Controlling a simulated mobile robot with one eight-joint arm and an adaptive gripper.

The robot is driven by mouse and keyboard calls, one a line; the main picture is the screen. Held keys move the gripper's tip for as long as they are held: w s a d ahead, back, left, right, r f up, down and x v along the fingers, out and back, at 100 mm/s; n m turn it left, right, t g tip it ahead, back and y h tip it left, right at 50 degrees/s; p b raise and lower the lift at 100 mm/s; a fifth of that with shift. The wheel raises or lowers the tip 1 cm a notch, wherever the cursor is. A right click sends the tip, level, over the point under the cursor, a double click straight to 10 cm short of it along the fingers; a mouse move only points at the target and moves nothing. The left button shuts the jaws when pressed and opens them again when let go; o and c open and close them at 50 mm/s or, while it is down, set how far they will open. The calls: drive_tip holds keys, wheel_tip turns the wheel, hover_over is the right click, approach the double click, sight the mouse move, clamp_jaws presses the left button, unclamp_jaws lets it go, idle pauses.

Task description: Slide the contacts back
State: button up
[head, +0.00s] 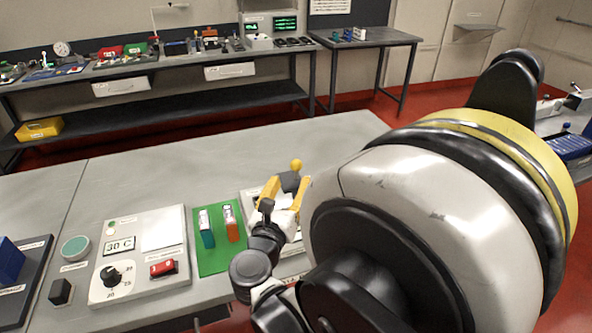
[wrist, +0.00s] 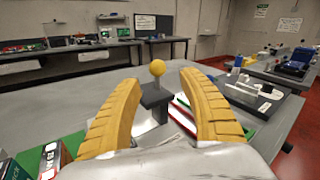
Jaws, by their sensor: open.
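My gripper (head: 288,186) has two yellow fingers and is open; it also shows in the wrist view (wrist: 159,82). A yellow ball knob (head: 296,164) on a dark block (head: 290,181) stands at the fingers, and in the wrist view the knob (wrist: 157,68) and block (wrist: 156,97) show between them, just ahead. I cannot tell whether a finger touches the block. The device under the gripper (head: 252,194) is a light panel, mostly hidden by my arm. The contacts cannot be made out.
Left of the gripper, a green mat (head: 214,262) holds a teal cell (head: 207,238) and an orange cell (head: 232,230). Further left are a control panel (head: 150,215) reading 30 C, a green round button (head: 75,247) and a blue block (head: 9,262).

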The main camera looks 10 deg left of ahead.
drive_tip(key=s, duration=0.4)
drive_tip(key=shift+s, duration=0.2)
